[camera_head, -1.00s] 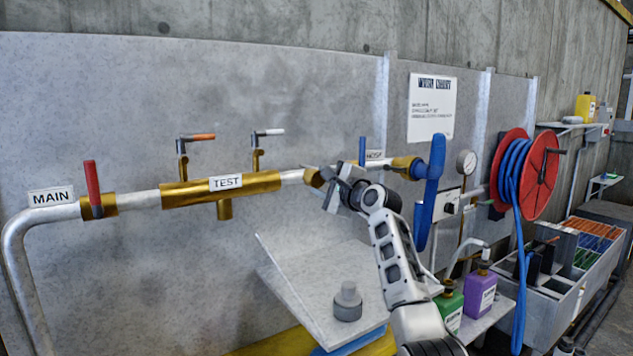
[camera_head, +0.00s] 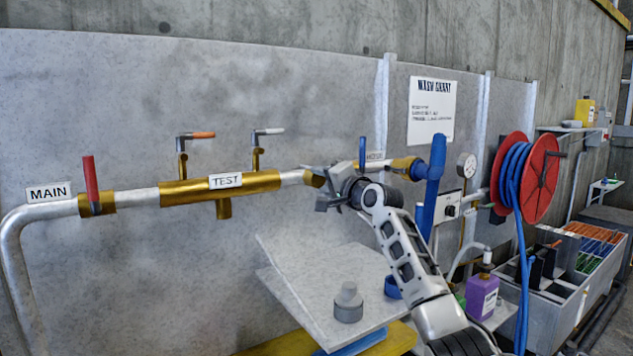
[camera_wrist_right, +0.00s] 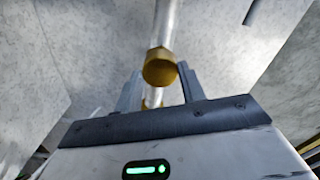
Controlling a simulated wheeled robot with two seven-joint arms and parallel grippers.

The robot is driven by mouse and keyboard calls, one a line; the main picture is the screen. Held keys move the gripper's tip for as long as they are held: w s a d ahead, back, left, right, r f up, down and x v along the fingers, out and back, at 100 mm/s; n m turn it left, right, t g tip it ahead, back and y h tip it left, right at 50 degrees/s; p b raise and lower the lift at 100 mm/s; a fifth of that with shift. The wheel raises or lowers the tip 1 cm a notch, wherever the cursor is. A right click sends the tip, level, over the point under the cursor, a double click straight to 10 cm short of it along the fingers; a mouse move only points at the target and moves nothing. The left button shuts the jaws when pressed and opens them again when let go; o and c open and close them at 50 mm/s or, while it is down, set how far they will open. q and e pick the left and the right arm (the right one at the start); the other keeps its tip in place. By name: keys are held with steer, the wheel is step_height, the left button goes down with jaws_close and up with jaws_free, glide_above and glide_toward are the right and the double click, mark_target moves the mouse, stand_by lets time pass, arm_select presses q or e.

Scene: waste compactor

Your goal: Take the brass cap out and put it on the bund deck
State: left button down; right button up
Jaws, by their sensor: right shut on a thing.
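The brass cap (camera_head: 314,178) is at the right end of the grey test pipe, just right of the TEST section. It also shows in the right wrist view (camera_wrist_right: 160,67) between my finger pads, in line with the pipe. My right gripper (camera_head: 333,188) is shut on the cap; in the wrist view its fingers (camera_wrist_right: 160,88) stand on both sides of it. I cannot tell whether the cap is free of the pipe. A tilted light grey plate (camera_head: 300,283) lies below, over a yellow edge (camera_head: 290,344); I cannot tell which part is the bund deck. My left gripper is out of view.
A grey stepped plug (camera_head: 348,303) stands on the plate and a blue ring (camera_head: 392,287) is at its right. A blue hose fitting (camera_head: 432,180), purple jug (camera_head: 481,295) and red hose reel (camera_head: 540,172) are to the right. The plate's left part is clear.

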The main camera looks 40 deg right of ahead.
steer(key=n, duration=0.4)
steer(key=shift+d+b, duration=0.1)
steer(key=shift+b, duration=0.2)
steer(key=shift+n, duration=0.5)
steer(key=n, duration=0.5)
steer(key=o, duration=1.1)
steer(key=shift+p, duration=0.35)
steer(key=shift+c, duration=0.5)
